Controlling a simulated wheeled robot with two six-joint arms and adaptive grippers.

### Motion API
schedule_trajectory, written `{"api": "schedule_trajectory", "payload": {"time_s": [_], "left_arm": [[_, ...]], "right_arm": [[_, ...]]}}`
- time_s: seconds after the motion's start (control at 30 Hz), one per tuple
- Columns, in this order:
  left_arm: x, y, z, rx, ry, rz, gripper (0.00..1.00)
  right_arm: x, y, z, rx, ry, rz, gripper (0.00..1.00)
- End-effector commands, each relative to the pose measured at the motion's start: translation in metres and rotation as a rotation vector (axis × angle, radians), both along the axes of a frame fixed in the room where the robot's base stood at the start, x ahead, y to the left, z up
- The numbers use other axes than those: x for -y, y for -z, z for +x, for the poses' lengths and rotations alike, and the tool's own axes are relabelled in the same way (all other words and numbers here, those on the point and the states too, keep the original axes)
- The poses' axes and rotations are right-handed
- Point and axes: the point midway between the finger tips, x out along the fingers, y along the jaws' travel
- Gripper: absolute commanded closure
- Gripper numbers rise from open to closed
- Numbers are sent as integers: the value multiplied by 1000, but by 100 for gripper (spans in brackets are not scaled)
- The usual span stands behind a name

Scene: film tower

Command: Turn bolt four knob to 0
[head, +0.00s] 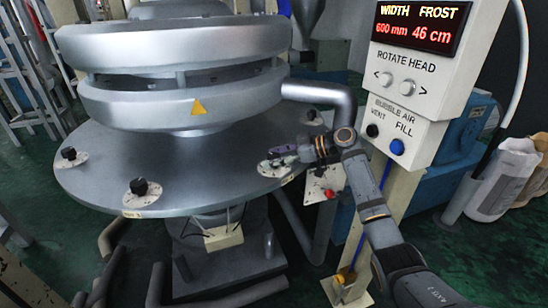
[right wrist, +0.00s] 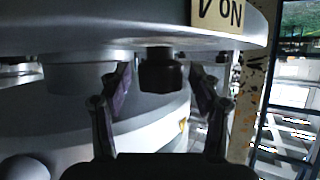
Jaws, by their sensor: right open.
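My right gripper (head: 284,153) reaches in from the right over the right edge of the silver round plate (head: 210,170). It is at a pale dial (head: 272,168) whose knob it mostly hides in the head view. In the right wrist view a dark ribbed knob (right wrist: 160,72) sits between the two spread fingers of my right gripper (right wrist: 161,80), with a gap on each side. Other black knobs on pale dials are at the plate's left (head: 68,153), front (head: 138,186) and back right (head: 311,113). I cannot read the dial numbers. My left gripper is out of view.
A silver two-ring die head (head: 185,85) stands above the plate, with a thick pipe (head: 325,93) at its right. A control panel (head: 425,60) stands at the right. A red button box (head: 325,185) is below the arm. Pipes run under the plate.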

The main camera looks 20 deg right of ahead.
Motion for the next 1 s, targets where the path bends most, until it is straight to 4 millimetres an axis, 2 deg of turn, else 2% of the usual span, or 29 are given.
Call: {"api": "schedule_trajectory", "payload": {"time_s": [0.17,0.27,0.5,0.7,1.0], "left_arm": [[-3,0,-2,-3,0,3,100],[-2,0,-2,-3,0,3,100],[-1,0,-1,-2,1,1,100],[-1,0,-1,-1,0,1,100],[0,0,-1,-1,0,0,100]], "right_arm": [[0,-1,0,1,0,0,37],[0,-12,0,4,-1,-1,37],[0,-65,1,6,0,-1,37],[0,-94,0,1,0,0,37],[0,-100,0,0,0,0,37]]}}
